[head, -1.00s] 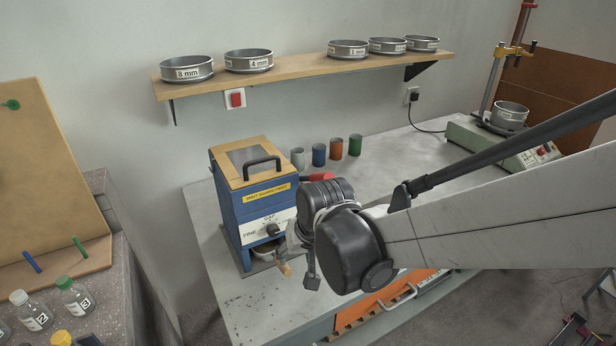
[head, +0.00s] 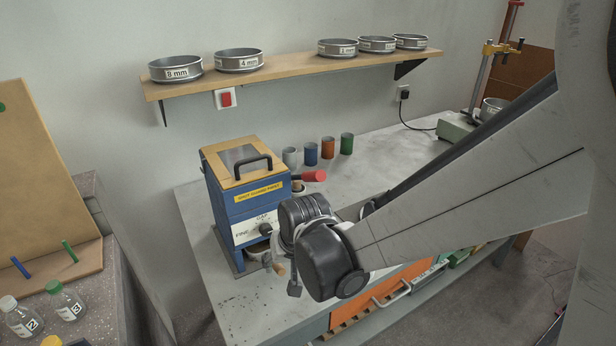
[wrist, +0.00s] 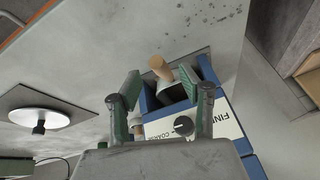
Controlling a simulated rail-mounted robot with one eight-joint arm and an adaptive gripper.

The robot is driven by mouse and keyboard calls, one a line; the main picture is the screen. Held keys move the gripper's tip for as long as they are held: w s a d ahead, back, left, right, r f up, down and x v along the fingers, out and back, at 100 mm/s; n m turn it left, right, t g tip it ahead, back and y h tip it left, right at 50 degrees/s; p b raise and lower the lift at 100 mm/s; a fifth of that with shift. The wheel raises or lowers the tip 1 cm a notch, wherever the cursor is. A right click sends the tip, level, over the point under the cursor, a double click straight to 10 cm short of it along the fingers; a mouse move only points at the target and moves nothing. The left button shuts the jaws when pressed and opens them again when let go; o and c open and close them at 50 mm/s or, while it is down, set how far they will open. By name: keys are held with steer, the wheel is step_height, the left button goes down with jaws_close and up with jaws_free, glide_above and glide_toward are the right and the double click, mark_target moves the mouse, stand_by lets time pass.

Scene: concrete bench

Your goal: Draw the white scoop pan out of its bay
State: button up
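The white scoop pan (wrist: 176,92) sits in the low bay of the blue machine (head: 245,200), with its wooden handle (wrist: 160,67) sticking out at the front. Nothing is held. I cannot tell how deep the handle lies between the fingertips.
The bay's blue side walls (wrist: 207,72) stand close to the fingers. The machine's knob (wrist: 183,126) is near the right finger. Several coloured cups (head: 328,148) and a red-ended handle (head: 314,176) are behind. The bench (head: 235,310) is bare in front of the machine.

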mark_target(278, 284)
steer(key=shift+b+x, duration=0.35)
steer(key=shift+x, duration=3.95)
jaws_close()
